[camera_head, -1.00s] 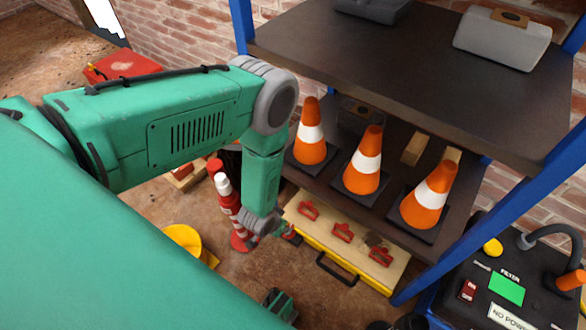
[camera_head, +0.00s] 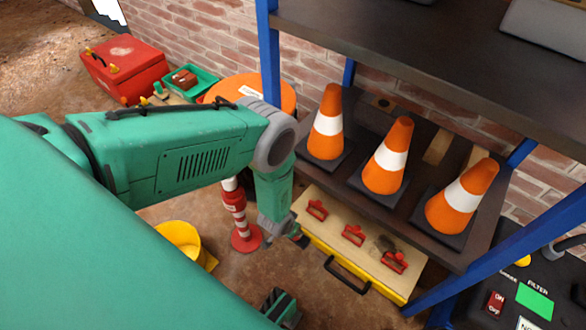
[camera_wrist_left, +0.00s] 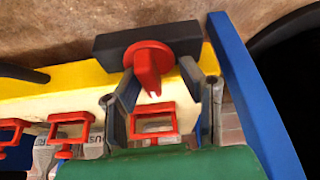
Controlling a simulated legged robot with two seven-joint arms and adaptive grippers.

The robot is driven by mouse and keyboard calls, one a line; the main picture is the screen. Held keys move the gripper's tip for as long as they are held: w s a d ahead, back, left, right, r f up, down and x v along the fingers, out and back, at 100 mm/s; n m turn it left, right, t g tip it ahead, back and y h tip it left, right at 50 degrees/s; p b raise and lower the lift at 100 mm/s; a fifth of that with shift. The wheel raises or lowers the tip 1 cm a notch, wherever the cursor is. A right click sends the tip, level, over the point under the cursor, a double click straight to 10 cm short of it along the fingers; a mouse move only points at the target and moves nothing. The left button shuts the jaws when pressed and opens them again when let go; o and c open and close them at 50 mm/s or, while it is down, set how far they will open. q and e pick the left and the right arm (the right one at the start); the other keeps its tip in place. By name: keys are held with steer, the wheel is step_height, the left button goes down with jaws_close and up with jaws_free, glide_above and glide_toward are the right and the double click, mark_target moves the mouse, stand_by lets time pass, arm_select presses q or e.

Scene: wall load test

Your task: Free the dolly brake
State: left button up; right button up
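The red brake knob (camera_wrist_left: 150,66), with a red lever, sits on a black block (camera_wrist_left: 103,46) at the yellow edge in the left wrist view. In the head view the dolly appears to be the low yellow-sided wooden board (camera_head: 325,232) under the shelf; the brake is not clear there. My left gripper (camera_wrist_left: 160,72) has its grey fingers apart, one on each side of the red lever. Contact cannot be told. In the head view the left gripper (camera_head: 297,238) points down at the board's left end.
Red clamps (camera_head: 353,235) stand on the board, and a black handle (camera_head: 345,278) is on its front. Traffic cones (camera_head: 386,156) stand on the shelf above. A blue post (camera_head: 268,55), red-white post (camera_head: 238,215) and yellow bucket (camera_head: 182,240) are near my arm.

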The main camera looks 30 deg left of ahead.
arm_select(q)
steer(key=shift+d+r, duration=0.1)
steer(key=shift+d, duration=0.1)
steer(key=shift+d+r, duration=0.1)
steer(key=shift+d, duration=0.15)
steer(key=c, duration=0.5)
steer(key=shift+d+r, duration=0.1)
steer(key=shift+d, duration=0.1)
jaws_close()
steer(key=shift+d, duration=0.15)
steer(key=shift+a+m, duration=0.35)
steer(key=shift+m, duration=0.25)
steer(key=o, duration=0.5)
jaws_free()
steer(key=shift+d, duration=0.15)
steer(key=shift+a+r, duration=0.1)
steer(key=shift+a, duration=0.1)
steer(key=v, duration=1.1)
steer(key=shift+r, duration=0.25)
arm_select(e)
steer(key=shift+s+d+f, duration=0.1)
steer(key=shift+d+f, duration=0.05)
steer(key=shift+d, duration=0.45)
arm_select(q)
steer(key=shift+s+d, duration=0.1)
steer(key=shift+s, duration=0.1)
